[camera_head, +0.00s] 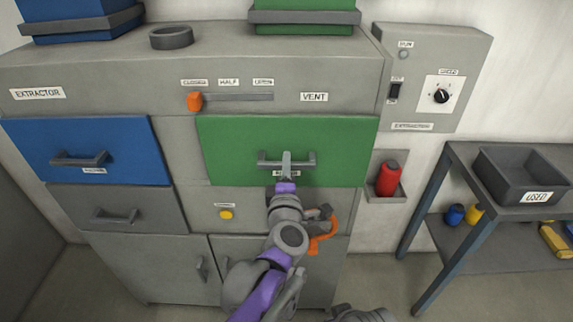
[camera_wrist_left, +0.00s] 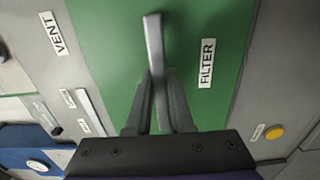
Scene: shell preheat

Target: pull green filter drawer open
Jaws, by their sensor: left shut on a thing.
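The green filter drawer (camera_head: 225,150) is in the upper right of the grey extractor cabinet, and its front looks level with the cabinet face. Its grey bar handle (camera_head: 300,161) is in the middle of the front. My left gripper (camera_head: 286,160) is shut on that handle. In the left wrist view the two fingers (camera_wrist_left: 155,100) close around the handle (camera_wrist_left: 154,45), with the FILTER label (camera_wrist_left: 206,63) beside them on the green front (camera_wrist_left: 105,40). My right gripper cannot be made out in either view.
A blue drawer (camera_head: 130,135) is to the left, with a grey drawer (camera_head: 150,212) below it. An orange vent slider (camera_head: 194,101) is above. A yellow button (camera_head: 226,214) is below. A red canister (camera_head: 388,179) and a shelf with a USED bin (camera_head: 500,180) are on the right.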

